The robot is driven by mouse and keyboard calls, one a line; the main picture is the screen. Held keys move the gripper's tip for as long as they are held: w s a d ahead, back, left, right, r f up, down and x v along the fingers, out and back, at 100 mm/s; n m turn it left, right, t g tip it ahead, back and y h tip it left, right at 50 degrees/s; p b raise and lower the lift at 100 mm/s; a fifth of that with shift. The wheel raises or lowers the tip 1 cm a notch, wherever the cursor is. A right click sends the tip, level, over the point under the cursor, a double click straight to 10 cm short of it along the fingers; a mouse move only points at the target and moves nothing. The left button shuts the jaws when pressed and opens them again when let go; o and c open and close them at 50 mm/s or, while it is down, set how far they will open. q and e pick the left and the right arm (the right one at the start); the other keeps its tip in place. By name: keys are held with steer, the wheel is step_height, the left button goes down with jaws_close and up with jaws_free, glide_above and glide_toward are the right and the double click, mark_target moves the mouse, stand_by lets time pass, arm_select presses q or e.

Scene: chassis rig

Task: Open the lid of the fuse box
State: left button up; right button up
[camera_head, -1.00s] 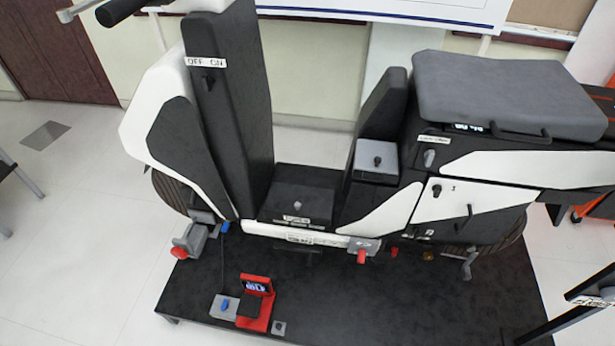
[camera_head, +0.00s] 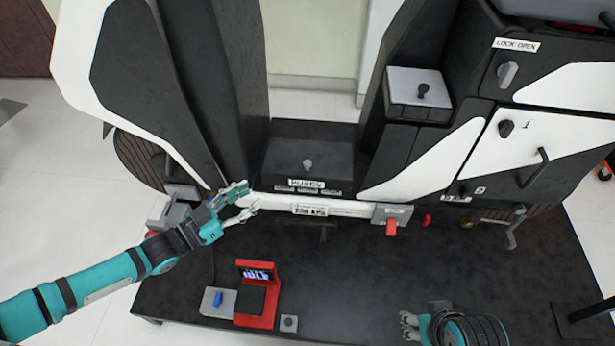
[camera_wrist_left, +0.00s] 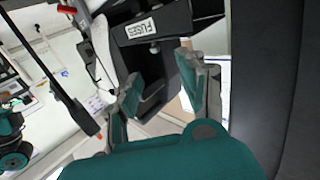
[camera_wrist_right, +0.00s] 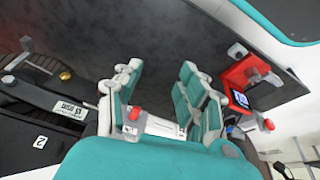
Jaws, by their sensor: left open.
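The fuse box (camera_head: 275,160) is a dark box with a "FUSES" label between the two black uprights of the chassis. Its lid (camera_head: 325,148) looks shut, with a small grey knob (camera_head: 308,164) near the front edge. My left gripper (camera_head: 247,200) is open and empty, left of and in front of the box, near the white rail. The label (camera_wrist_left: 141,28) shows ahead of my open left fingers (camera_wrist_left: 160,88) in the left wrist view. My right gripper (camera_head: 412,325) is low over the platform, far from the box; its fingers are apart and empty in the right wrist view (camera_wrist_right: 162,95).
The black uprights (camera_head: 215,80) flank the box. A white rail (camera_head: 345,207) with a red-knobbed grey block (camera_head: 392,214) runs in front. A red stand with a screen (camera_head: 257,295) and a blue switch (camera_head: 217,298) sit on the dark platform (camera_head: 350,270). The platform's middle is mostly clear.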

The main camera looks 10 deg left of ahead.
arm_select(q)
steer(key=b, duration=0.2)
glide_toward(308, 162)
steer(key=x, duration=0.3)
steer(key=shift+h, duration=0.4)
steer(key=x, duration=0.2)
steer(key=b+x, duration=0.1)
steer(key=x, duration=0.3)
steer(key=shift+w+f, duration=0.2)
steer(key=shift+f, duration=0.05)
steer(key=shift+w+d+b, duration=0.2)
steer(key=shift+w+b, duration=0.05)
steer(key=shift+b, duration=0.05)
arm_select(e)
steer(key=w+a+r+t+y, duration=0.2)
steer(key=w+a+r+t, duration=0.3)
steer(key=w+r+t, duration=0.4)
steer(key=shift+w+r+n+t, duration=0.3)
steer(key=shift+w+r, duration=0.2)
steer(key=shift+w, duration=1.5)
arm_select(q)
jaws_close()
arm_select(e)
steer(key=shift+d, duration=0.1)
arm_select(q)
steer(key=shift+d+f, duration=0.1)
steer(key=shift+f, duration=0.1)
arm_select(e)
steer(key=shift+w+d+f, duration=0.1)
